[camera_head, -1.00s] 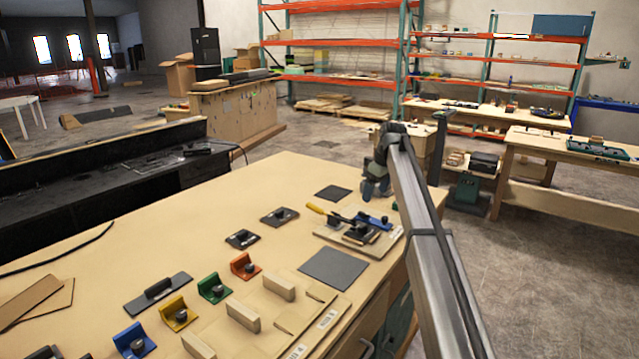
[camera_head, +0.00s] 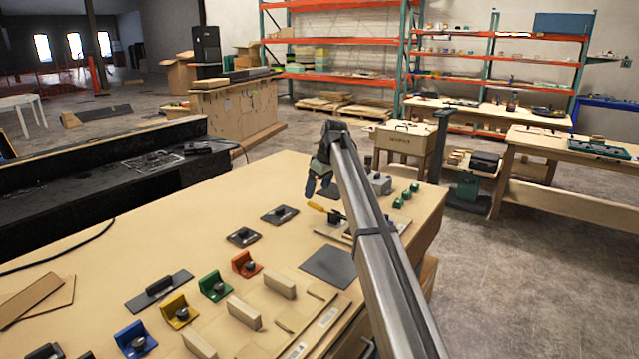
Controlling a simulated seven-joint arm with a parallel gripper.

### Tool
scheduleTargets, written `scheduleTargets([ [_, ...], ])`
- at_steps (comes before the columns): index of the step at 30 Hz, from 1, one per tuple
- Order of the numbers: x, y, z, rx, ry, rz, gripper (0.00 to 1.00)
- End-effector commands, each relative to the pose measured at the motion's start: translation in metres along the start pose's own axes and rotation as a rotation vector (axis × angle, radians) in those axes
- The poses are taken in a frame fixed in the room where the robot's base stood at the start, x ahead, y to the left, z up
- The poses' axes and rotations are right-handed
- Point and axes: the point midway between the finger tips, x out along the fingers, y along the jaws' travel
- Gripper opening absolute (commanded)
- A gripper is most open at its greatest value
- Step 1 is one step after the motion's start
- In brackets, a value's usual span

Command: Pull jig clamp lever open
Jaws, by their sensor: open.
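The jig clamp lever has a yellow handle (camera_head: 317,207) that points left, above the jig's light base plate (camera_head: 330,232) at the far right of the bench. My arm hides most of the clamp and jig. My gripper (camera_head: 314,188) is open and empty, pointing down. In the picture it sits just above the yellow handle, and a small gap shows between them. I cannot tell how far apart they are in depth.
Dark plates with knobs (camera_head: 279,215) lie left of the jig, and a flat grey plate (camera_head: 328,267) lies in front of it. Coloured brackets (camera_head: 246,264) and wooden blocks (camera_head: 280,284) stand nearer.

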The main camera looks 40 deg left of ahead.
Motion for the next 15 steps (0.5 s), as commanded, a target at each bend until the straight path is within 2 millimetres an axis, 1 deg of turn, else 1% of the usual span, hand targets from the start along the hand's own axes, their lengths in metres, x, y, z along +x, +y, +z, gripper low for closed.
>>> scheduleTargets([
  [15,0.05,0.0,0.0,0.0,-0.001,0.0,0.85],
])
